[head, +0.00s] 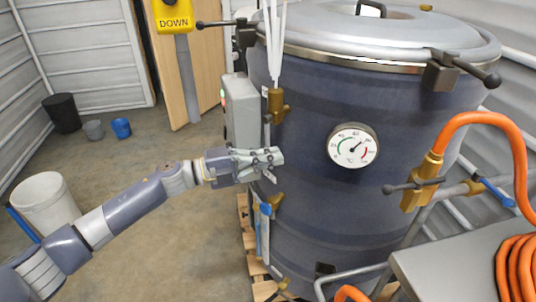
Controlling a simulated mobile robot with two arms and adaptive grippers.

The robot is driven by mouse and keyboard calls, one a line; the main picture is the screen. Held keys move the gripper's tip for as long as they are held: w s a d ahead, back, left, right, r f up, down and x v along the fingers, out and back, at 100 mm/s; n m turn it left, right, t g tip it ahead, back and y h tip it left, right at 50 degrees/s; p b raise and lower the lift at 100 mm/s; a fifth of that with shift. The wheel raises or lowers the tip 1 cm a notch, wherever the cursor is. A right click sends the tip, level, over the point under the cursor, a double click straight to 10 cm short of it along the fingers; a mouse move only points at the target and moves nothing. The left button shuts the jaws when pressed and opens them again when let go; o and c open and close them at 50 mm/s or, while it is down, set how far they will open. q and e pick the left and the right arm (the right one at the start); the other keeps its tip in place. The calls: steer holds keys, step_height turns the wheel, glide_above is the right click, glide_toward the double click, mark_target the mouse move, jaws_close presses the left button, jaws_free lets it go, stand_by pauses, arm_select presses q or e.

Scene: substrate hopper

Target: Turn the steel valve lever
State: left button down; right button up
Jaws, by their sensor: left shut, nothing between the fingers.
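A steel-coloured lever (267,132) hangs down beside a brass valve (277,104) on the left side of the large dark blue vessel (310,215). Another brass valve (420,180) on the right side carries a dark grey lever (410,186). I cannot tell which lever the task names. My left gripper (278,158) is shut and empty, in front of the vessel's left side, just below the hanging lever's lower end. I cannot tell whether it touches the lever. My right gripper is not in view.
A dial gauge (352,146) sits on the vessel front. A grey box (240,112) is left of the vessel, and a blue-handled valve (264,225) is below my gripper. An orange hose (519,150) and grey table (445,270) stand at right. The floor at left is mostly clear.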

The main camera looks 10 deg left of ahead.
arm_select(q)
steer(key=b+v, duration=0.2)
steer(key=v, duration=0.7)
steer(key=shift+s+a+r+b, duration=0.25)
steer(key=shift+s+b, duration=0.1)
steer(key=shift+s, duration=0.1)
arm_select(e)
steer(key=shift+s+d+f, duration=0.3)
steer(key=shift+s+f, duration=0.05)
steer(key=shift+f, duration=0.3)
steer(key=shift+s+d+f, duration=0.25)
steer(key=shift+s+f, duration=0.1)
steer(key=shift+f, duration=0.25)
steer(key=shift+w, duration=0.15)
